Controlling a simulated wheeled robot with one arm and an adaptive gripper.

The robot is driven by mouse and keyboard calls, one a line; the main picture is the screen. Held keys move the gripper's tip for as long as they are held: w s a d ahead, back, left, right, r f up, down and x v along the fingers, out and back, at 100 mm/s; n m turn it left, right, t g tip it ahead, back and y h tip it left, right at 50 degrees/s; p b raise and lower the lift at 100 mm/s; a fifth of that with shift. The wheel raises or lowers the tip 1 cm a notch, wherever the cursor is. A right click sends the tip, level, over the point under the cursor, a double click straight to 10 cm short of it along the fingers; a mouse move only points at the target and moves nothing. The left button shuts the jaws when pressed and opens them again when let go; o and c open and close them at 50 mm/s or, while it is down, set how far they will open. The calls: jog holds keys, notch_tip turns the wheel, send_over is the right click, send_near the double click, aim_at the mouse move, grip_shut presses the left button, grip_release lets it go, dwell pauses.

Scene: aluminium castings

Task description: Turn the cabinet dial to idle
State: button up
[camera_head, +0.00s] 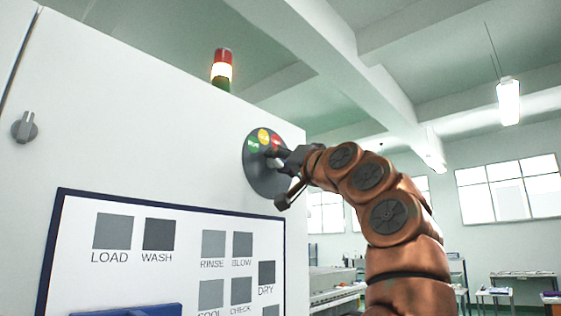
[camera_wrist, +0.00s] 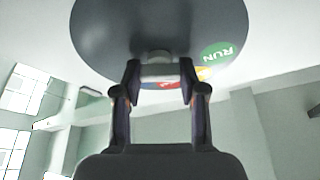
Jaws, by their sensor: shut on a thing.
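The cabinet dial is a dark grey disc (camera_head: 262,181) on the white cabinet, with green, yellow and red labels along its upper part. It fills the top of the wrist view (camera_wrist: 115,35), where the green label (camera_wrist: 219,55) reads RUN; the yellow and red labels are partly covered. My gripper (camera_head: 279,158) reaches the dial from the right. In the wrist view its two fingers stand on either side of the dial's grey knob (camera_wrist: 158,70) and are shut on it. Which label the knob points to cannot be told; the fingers hide much of it.
A board (camera_head: 180,270) with grey squares labelled LOAD, WASH, RINSE and others is below the dial. A cabinet handle (camera_head: 25,127) is at the far left. A signal lamp (camera_head: 222,70) stands on top. Tables (camera_head: 523,275) stand at the far right.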

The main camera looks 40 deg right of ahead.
jog(key=shift+m+h+p, duration=0.6)
jog(key=shift+m+p, duration=0.45)
jog(key=shift+m, duration=0.15)
jog(key=shift+a+r+m+g+h+p, duration=0.1)
jog(key=shift+r+m+g+h+p, duration=0.1)
jog(key=shift+m+p, duration=0.35)
jog(key=shift+r+m+g+h+p, duration=0.1)
jog(key=shift+m+g+p, duration=0.1)
jog(key=shift+m+p, duration=0.35)
jog(key=m+g+h+p, duration=0.1)
jog(key=m+p, duration=0.3)
jog(key=p, duration=0.1)
jog(key=shift+f+p, duration=0.15)
jog(key=shift+p, duration=0.25)
jog(key=shift+m+g, duration=0.3)
jog(key=shift+m, duration=0.2)
jog(key=o, duration=1.2)
jog(key=shift+f, duration=0.1)
jog(key=shift+c, duration=0.2)
